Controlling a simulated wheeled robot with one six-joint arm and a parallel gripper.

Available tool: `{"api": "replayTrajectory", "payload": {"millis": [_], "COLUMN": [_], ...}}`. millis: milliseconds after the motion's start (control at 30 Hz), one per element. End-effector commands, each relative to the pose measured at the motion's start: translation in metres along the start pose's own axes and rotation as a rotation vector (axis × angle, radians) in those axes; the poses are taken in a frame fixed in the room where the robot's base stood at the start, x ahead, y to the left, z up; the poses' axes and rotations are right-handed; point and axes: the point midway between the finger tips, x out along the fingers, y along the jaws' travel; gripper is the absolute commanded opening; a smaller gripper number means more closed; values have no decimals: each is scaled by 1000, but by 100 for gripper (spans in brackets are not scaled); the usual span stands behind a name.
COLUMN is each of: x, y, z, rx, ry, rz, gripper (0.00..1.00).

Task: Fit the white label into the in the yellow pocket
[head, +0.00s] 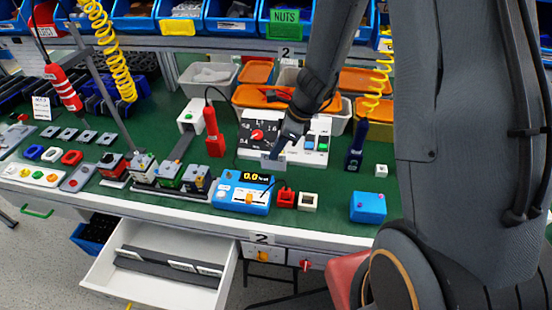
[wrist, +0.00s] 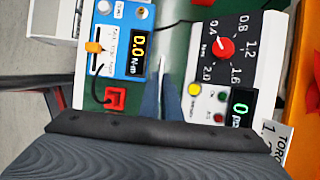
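My gripper (head: 274,153) hangs over the bench in front of the white dial panel. Its fingers (wrist: 163,85) look shut on a thin pale plate, which appears to be the white label (head: 273,163). In the wrist view the label shows nearly edge-on as a light strip (wrist: 163,62) between the fingertips. Its printed face cannot be read. The yellow pocket (head: 177,28) is on the front of a blue bin at the back left, well away from my gripper. It looks blank.
A green pocket marked NUTS (head: 284,18) is on another blue bin. An open white drawer (head: 105,272) holds several white labels on dark rails. The blue torque meter (head: 228,199), red screwdriver (head: 213,140) and coiled yellow cord (head: 118,60) stand around. Orange-lidded bins (head: 256,73) stand behind the dial panel (head: 245,145).

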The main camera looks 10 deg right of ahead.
Motion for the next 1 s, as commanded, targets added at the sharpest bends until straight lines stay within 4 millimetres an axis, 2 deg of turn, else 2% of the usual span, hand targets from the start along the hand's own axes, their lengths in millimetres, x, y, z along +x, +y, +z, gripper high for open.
{"api": "replayTrajectory", "payload": {"millis": [100, 233, 667, 700, 800, 1000], "x": [18, 30, 36, 35, 34, 34], "y": [1, 0, 0, 0, 0, 0], "z": [-8, -13, -15, -15, -15, -15], "rx": [4, 3, 2, 2, 2, 2], "ry": [1, 1, 1, 1, 1, 1], "rz": [4, 2, 0, 0, 0, 1], "gripper": [0, 0, 0, 9, 22, 22]}}
